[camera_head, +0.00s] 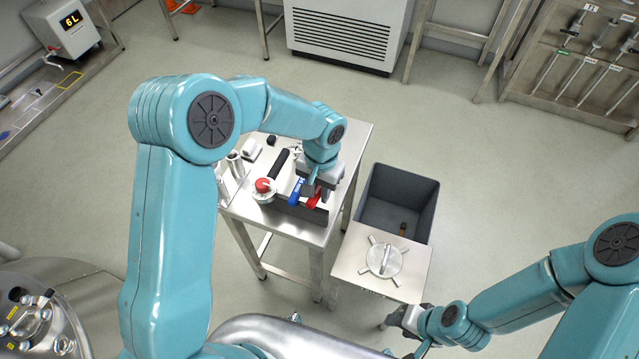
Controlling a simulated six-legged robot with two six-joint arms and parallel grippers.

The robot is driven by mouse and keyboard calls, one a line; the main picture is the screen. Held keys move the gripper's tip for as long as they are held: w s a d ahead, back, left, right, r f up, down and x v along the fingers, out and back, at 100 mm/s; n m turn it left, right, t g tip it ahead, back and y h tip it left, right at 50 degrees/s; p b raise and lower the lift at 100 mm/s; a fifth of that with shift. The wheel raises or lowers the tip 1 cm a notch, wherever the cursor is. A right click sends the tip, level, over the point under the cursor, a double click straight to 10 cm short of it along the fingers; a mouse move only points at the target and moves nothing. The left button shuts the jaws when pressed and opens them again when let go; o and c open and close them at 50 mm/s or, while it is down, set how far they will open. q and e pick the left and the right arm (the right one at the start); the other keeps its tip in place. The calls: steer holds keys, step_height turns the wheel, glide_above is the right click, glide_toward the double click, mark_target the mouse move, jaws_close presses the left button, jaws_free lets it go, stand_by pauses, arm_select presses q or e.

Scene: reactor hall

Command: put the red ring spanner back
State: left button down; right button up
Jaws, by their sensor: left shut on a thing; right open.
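The red ring spanner (314,201) shows as a short red piece below my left gripper, at the dark rack (283,207) on the steel table. My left gripper (319,190) is shut on it from above. The gripper hides part of the spanner, and I cannot tell whether the spanner is seated in the rack. A blue-handled tool (296,191) stands in the rack just left of the red spanner. My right gripper (408,322) is open and empty, low at the front edge of the lidded stand.
The steel table (312,232) also holds a red-topped round item (263,186), a black-handled tool (279,163) and small metal parts. To its right are a grey bin (385,217) and a lid with a spoked handle (384,259).

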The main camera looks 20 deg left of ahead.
arm_select(q)
steer(key=shift+w+f+b, duration=0.1)
steer(key=shift+f+b, duration=0.25)
steer(key=shift+f, duration=0.5)
steer(key=shift+w+f, duration=0.15)
steer(key=shift+f, duration=0.2)
steer(key=shift+r, duration=0.1)
arm_select(e)
step_height(320, 180, down, 2)
steer(key=shift+f, duration=0.1)
steer(key=shift+s, duration=0.1)
arm_select(q)
steer(key=shift+b, duration=0.35)
arm_select(e)
steer(key=shift+f, duration=0.2)
